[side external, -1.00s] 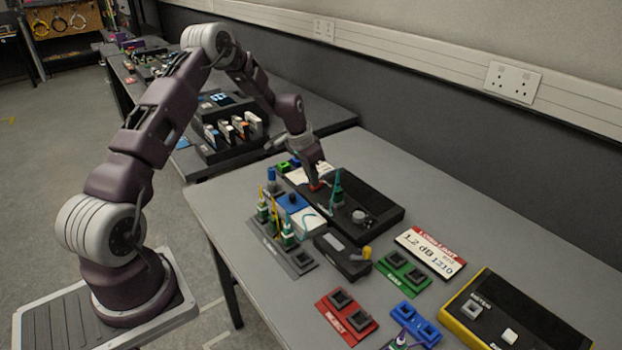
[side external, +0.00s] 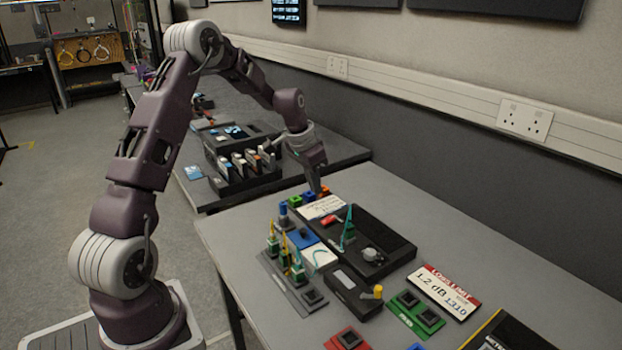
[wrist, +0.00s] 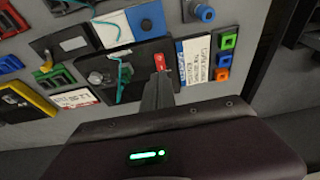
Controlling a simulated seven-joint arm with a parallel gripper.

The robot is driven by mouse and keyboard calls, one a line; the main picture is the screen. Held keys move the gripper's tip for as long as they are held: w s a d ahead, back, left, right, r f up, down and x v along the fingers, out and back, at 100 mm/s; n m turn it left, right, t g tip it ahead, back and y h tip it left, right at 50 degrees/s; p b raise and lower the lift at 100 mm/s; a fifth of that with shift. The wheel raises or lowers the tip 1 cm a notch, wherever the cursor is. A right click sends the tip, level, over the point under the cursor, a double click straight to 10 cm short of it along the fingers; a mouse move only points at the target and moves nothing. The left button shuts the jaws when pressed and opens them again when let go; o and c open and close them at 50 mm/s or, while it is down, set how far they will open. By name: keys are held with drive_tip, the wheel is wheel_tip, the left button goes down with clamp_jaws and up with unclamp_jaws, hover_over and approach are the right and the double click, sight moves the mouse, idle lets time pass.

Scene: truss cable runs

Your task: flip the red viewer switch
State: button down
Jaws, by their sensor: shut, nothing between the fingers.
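The red switch (side external: 329,219) sits on the black viewer box (side external: 385,238), beside a white label card (side external: 318,207). It also shows in the wrist view as a small red rocker (wrist: 159,62), just beyond my fingertips. My gripper (side external: 320,188) is shut and empty. It points down at the far end of the box, behind the switch and apart from it in the side view. In the wrist view my closed fingers (wrist: 158,82) partly cover the box. A round grey knob (side external: 374,255) and a teal cable (side external: 347,232) are on the box.
Small green, blue and orange connectors stand by the card, close to my gripper. A rack with several green plugs (side external: 298,272) and a small black device (side external: 350,288) stand nearer the camera.

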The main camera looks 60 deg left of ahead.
drive_tip(key=shift+s+v, duration=0.15)
drive_tip(key=shift+v, duration=0.65)
drive_tip(key=shift+s+v, duration=0.15)
drive_tip(key=shift+v, duration=0.6)
drive_tip(key=shift+d, duration=0.1)
